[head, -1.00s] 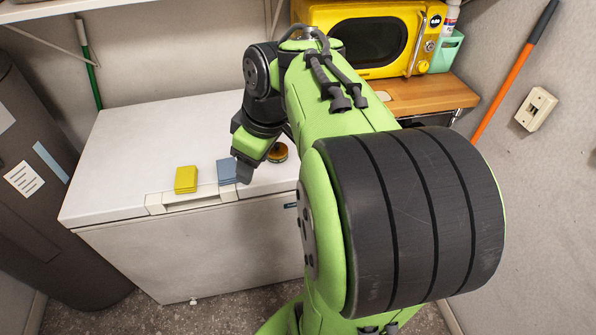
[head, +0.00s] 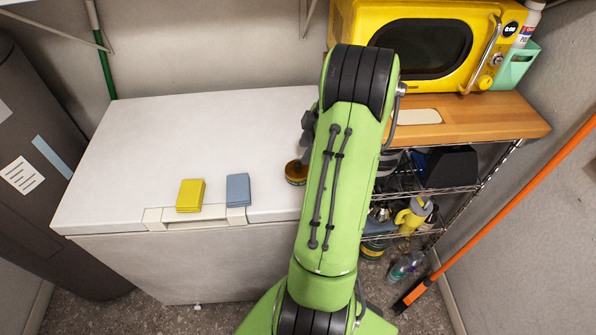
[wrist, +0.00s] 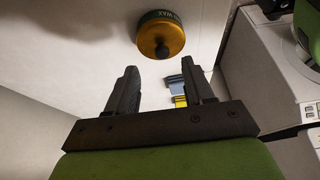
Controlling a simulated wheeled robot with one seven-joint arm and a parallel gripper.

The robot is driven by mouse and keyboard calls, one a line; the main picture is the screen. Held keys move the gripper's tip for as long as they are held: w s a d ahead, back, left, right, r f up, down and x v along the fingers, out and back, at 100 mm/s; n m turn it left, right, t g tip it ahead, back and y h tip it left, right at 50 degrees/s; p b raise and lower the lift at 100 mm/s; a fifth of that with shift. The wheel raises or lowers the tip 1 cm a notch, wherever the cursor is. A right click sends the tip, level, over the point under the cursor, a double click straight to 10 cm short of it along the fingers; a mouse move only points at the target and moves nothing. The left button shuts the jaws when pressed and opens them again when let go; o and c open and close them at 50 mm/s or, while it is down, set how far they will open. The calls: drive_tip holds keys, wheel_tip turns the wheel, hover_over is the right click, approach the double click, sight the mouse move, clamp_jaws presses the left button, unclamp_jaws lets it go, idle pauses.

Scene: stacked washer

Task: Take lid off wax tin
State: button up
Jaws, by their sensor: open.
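The wax tin (head: 296,172) sits on the white chest's top near its right end, partly hidden by my arm in the head view. In the wrist view the wax tin (wrist: 160,15) has a dark green band with "WAX" lettering. Its gold-orange lid (wrist: 150,40) with a dark knob faces the camera and is on the tin. My gripper (wrist: 160,78) is open and empty, its two dark fingers apart. The tin shows beyond the fingertips, with no visible contact. In the head view my arm hides most of the gripper.
A yellow pad (head: 190,195) and a blue-grey pad (head: 238,189) lie at the chest's front edge. The white chest top (head: 150,140) is clear behind them. A yellow microwave (head: 420,45) stands on a wooden-topped rack (head: 490,118) at the right. An orange-handled broom (head: 520,205) leans there.

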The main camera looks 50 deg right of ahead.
sight(298, 164)
drive_tip(key=b+x, duration=0.1)
drive_tip(key=x, duration=0.4)
drive_tip(key=shift+a, duration=0.15)
clamp_jaws()
